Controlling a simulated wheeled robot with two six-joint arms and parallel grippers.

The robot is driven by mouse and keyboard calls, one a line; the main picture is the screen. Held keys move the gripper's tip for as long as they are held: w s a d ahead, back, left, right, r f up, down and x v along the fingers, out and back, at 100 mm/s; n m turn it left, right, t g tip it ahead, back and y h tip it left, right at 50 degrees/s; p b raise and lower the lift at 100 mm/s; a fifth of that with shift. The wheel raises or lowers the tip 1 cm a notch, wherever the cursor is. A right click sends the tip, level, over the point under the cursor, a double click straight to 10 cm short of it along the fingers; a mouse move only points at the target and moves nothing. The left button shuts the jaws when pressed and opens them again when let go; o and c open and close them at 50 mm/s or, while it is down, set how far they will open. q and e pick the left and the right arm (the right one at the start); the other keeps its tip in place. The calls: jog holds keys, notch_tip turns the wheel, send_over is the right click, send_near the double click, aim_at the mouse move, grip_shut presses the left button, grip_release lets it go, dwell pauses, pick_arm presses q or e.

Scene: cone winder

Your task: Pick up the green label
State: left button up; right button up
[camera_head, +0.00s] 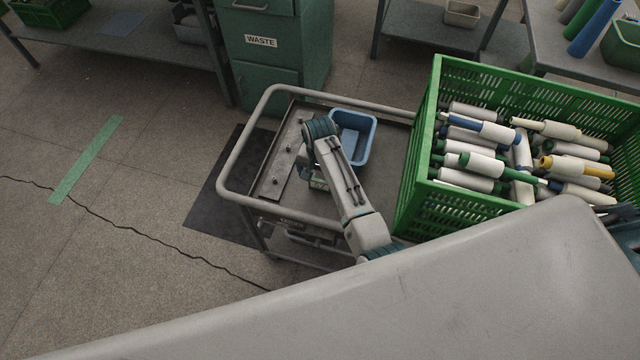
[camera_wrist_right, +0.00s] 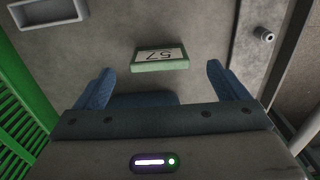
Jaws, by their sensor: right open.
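My left gripper is not in view.
The cart has a raised tube rail (camera_head: 235,150), a strip with pegs (camera_head: 283,155) and a blue bin (camera_head: 372,130). A green crate (camera_head: 415,185) full of bobbins stands at its right. A pale-rimmed tray (camera_wrist_right: 48,22) shows in the wrist view.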

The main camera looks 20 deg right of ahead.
aim_at(320, 182)
notch_tip(320, 182, down, 4)
jog(key=shift+r, duration=0.15)
jog(key=shift+f, duration=0.55)
jog(key=shift+c, duration=1.1)
jog(key=c, duration=0.8)
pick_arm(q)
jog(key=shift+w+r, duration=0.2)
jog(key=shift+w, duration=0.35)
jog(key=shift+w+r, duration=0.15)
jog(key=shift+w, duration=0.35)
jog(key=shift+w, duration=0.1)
pick_arm(e)
jog(key=shift+r, duration=0.1)
jog(key=shift+c, duration=0.2)
